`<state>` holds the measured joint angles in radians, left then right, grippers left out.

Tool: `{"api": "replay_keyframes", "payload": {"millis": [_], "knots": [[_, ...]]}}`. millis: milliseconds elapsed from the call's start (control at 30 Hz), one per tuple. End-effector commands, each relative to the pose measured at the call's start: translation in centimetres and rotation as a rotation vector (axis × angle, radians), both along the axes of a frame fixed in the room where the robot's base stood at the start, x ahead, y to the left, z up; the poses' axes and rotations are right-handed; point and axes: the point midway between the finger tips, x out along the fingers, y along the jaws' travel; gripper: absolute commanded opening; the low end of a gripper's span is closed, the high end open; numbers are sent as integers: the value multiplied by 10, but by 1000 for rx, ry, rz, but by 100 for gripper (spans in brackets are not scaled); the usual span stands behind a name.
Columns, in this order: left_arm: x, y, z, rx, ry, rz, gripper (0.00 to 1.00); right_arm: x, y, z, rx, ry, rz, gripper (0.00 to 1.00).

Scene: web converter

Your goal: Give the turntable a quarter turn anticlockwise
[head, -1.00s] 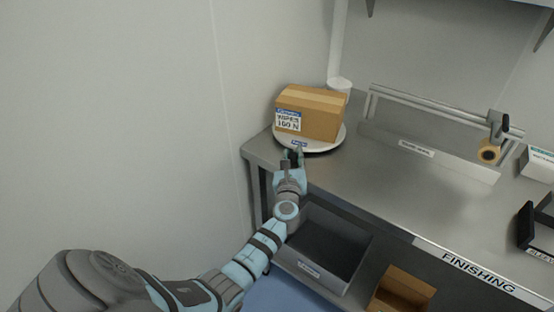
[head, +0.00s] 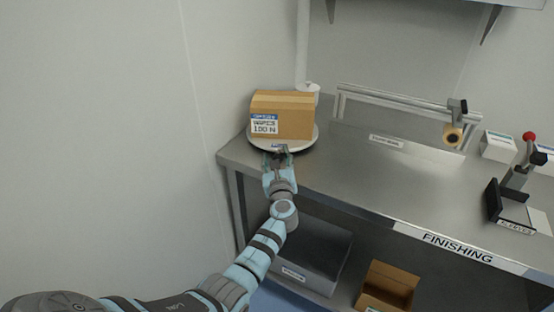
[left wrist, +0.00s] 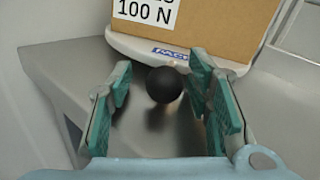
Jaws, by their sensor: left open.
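The turntable (head: 301,145) is a round pale plate at the left end of the steel bench. A brown carton (head: 297,122) with a white and blue label sits on it. In the left wrist view the turntable's rim (left wrist: 135,46) carries a blue-lettered tag, and a black ball knob (left wrist: 164,85) shows in front of it. My left gripper (head: 277,152) is at the turntable's near edge. In the left wrist view its open teal-padded fingers (left wrist: 162,82) stand either side of the knob. I cannot tell whether they touch it. My right gripper is out of view.
A white cylinder (head: 308,91) stands behind the carton. A rail frame (head: 400,98) holding a tape roll, white boxes (head: 498,146) and a red-knobbed device (head: 516,178) are to the right. The front bench middle is clear. Grey (head: 312,262) and brown bins (head: 388,285) sit below.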

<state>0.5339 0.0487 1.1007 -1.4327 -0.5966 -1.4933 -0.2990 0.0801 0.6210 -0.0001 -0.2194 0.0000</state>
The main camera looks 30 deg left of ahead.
Motion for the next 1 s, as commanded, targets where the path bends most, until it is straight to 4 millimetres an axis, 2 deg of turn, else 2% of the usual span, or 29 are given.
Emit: {"api": "replay_keyframes", "payload": {"millis": [167, 500, 600, 900, 1000], "knots": [[-8, -7, 0, 0, -1, -3, 46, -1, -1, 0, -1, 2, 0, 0], [-80, -57, -1, -5, 1, -2, 46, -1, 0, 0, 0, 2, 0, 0], [-93, -66, -1, -3, 0, -1, 46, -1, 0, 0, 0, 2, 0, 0], [-99, -69, 0, -1, -1, -1, 46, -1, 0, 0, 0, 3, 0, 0], [-103, -66, -4, -35, -10, 9, 30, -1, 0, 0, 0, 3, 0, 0]]}}
